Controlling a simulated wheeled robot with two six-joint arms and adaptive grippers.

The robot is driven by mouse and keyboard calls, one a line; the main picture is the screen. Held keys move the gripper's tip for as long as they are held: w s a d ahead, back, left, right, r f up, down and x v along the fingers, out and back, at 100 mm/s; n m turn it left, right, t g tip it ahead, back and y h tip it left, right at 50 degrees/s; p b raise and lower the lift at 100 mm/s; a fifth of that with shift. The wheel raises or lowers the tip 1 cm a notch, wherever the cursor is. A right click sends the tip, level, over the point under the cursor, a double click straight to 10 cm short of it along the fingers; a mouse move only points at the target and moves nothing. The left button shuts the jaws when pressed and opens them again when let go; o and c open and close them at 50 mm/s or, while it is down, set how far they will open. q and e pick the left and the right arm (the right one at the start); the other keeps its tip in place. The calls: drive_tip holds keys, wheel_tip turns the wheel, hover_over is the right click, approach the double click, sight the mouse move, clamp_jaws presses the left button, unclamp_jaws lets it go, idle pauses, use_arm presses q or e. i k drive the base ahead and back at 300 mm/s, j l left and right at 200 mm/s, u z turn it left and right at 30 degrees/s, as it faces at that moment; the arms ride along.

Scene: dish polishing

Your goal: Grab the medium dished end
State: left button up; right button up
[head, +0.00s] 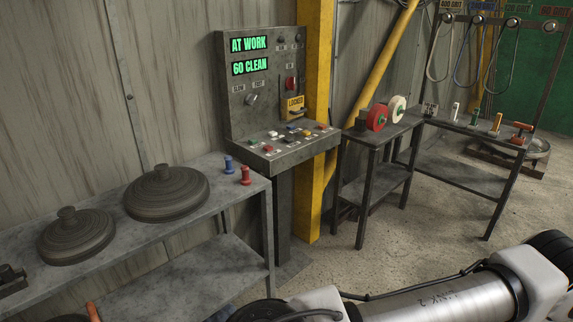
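Two dark grey round dished ends with knobs on top lie dome up on a grey metal table at the left of the head view. The larger one (166,195) is nearer the middle of the table, and the smaller one (76,238) is to its left. The two are close together but apart. I cannot tell for certain which is the medium one, since no size labels show. Neither of my grippers is in view, and nothing is seen touching either dished end.
The grey table (240,191) also holds a blue peg (228,165) and a red peg (246,175). A control console (262,90) reads "AT WORK" and "60 CLEAN". A side table (372,134) holds red and white wheels. My own arm link crosses the bottom right.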

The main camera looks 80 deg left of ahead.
sight(166, 195)
drive_tip(key=u, duration=3.45)
drive_tip(key=i+l, duration=0.15)
drive_tip(key=l, duration=0.15)
